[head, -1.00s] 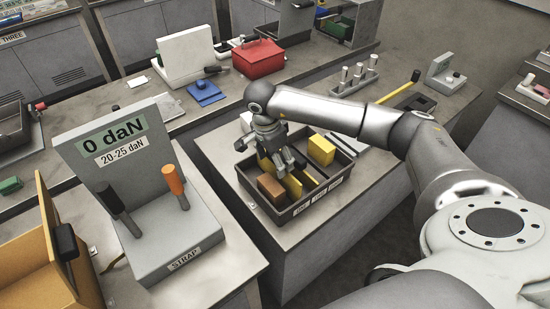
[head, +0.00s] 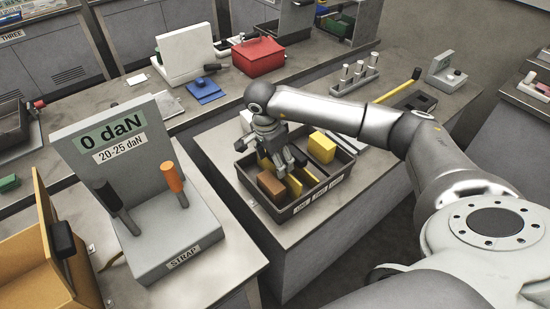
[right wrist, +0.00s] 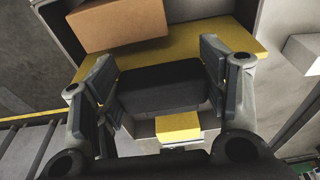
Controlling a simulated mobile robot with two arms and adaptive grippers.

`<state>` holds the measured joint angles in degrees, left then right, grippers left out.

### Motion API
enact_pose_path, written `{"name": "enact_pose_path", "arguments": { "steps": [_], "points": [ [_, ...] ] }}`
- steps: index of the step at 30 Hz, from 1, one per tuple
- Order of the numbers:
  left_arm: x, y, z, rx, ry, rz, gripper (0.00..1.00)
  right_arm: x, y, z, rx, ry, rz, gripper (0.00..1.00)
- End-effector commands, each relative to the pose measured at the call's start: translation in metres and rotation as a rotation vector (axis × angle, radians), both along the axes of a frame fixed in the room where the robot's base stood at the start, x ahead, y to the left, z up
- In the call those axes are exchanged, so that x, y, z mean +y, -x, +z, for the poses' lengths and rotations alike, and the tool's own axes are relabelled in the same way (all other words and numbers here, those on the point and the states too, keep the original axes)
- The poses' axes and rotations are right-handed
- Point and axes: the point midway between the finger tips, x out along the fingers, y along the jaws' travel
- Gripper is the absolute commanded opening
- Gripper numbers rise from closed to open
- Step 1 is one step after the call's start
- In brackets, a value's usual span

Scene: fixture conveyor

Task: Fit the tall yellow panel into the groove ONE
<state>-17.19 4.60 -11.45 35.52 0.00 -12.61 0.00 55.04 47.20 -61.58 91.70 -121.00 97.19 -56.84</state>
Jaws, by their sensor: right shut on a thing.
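The tall yellow panel (head: 294,186) shows beneath my right gripper (head: 283,157), inside the dark tray (head: 246,183), beside the brown block. In the right wrist view the panel (right wrist: 225,42) runs crosswise behind the fingers. My right gripper (right wrist: 162,85) is shut on a dark block-like part between its fingers, which looks like the panel's grip. The gripper hides the panel's middle, and its lower edge is hidden too. Small labels sit on the tray's front wall, too small to read surely, so which groove is ONE is unclear. My left gripper is not in view.
A brown block (head: 271,186) and a yellow block (head: 322,147) stand in the tray on either side of the panel. A grey STRAP fixture (head: 160,236) with two handles stands at left. A red box (head: 258,57) and blue piece (head: 205,92) lie on the rear bench.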

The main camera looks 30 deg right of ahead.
Motion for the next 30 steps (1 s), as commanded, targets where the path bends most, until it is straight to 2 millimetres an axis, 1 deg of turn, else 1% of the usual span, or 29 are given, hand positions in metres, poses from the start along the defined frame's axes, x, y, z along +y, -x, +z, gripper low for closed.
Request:
{"name": "enact_pose_path", "arguments": {
  "steps": [30],
  "points": [
    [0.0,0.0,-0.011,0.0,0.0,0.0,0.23,0.0,0.0,-0.013,0.0,0.0,-0.001,0.35]
  ]
}}
